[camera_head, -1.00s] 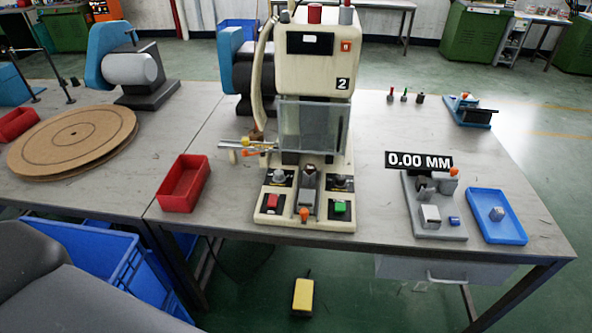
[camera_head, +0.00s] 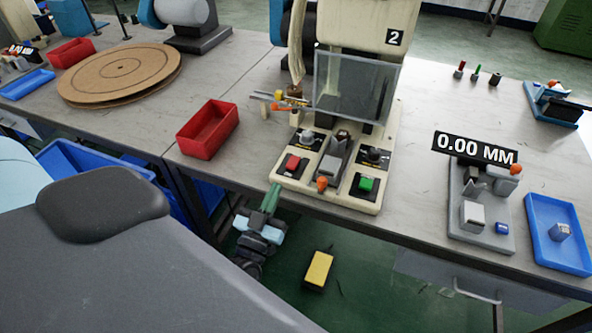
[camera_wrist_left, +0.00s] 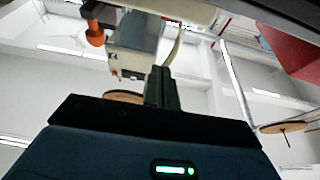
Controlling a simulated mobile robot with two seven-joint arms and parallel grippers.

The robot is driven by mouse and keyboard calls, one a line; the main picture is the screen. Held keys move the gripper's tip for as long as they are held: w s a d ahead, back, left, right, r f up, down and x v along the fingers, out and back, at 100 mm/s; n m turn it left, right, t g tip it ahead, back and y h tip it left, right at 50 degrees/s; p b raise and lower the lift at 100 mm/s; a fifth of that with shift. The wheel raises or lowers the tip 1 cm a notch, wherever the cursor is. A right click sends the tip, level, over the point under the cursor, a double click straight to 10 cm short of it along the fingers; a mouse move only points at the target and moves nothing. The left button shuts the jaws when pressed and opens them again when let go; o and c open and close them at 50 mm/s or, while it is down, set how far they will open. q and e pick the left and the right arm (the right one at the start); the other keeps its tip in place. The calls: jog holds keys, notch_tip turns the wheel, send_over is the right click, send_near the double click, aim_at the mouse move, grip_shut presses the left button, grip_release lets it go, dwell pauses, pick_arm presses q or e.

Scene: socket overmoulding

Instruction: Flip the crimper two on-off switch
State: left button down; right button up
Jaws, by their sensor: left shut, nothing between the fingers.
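Crimper two (camera_head: 350,150) is a cream machine with a "2" label, standing on the grey table. I cannot tell which of these is the on-off switch. My left gripper (camera_head: 272,192) is shut and empty, just in front of and below the panel's left corner, by the table edge. In the left wrist view its closed fingers (camera_wrist_left: 160,85) point up, with an orange knob (camera_wrist_left: 95,35) beyond. My right gripper is not in view.
A red bin (camera_head: 208,130) stands left of the crimper. A gauge (camera_head: 480,215) reading 0.00 MM and a blue tray (camera_head: 557,235) stand to the right. The table's front edge (camera_head: 400,235) is close to my gripper. A yellow pedal (camera_head: 319,270) lies on the floor.

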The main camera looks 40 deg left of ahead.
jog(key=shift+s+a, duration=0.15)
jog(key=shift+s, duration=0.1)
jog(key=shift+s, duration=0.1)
